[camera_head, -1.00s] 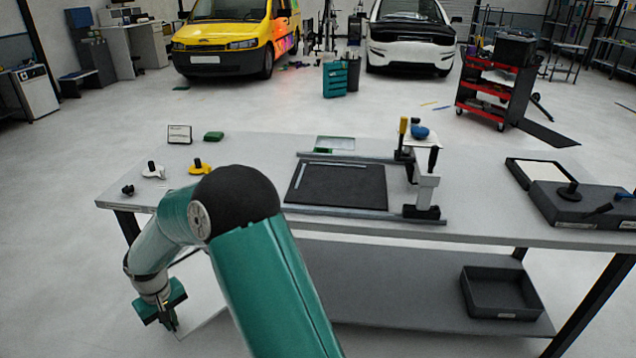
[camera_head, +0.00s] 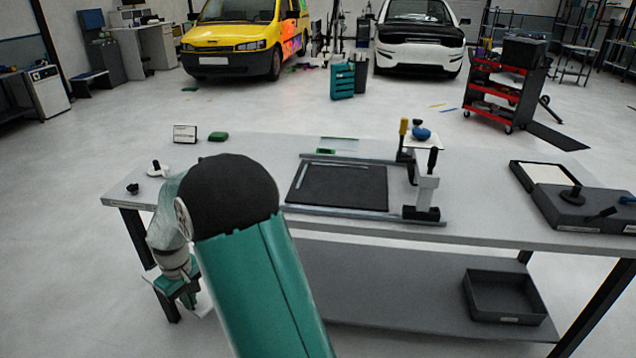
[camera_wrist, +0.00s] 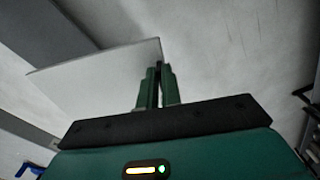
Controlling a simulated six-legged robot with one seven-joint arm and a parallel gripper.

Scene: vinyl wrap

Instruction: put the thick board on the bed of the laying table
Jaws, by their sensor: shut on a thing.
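A pale flat board (camera_wrist: 95,80) is held between the fingers of my gripper (camera_wrist: 158,75) in the wrist view; it extends to the left of them. In the head view my gripper (camera_head: 178,296) is low at the left, below the level of the tabletop. The bed (camera_head: 338,200), a dark flat rectangle between two metal rails, is in the middle of the laying table (camera_head: 480,208). A thin pale strip lies along its far side.
A clamp-like upright (camera_head: 425,195) with a black base stands at the bed's right end. Dark cases (camera_head: 590,205) lie at the table's right. A card stand (camera_head: 185,133) and green block (camera_head: 218,136) are at the back left. A dark bin (camera_head: 505,295) sits on the lower shelf.

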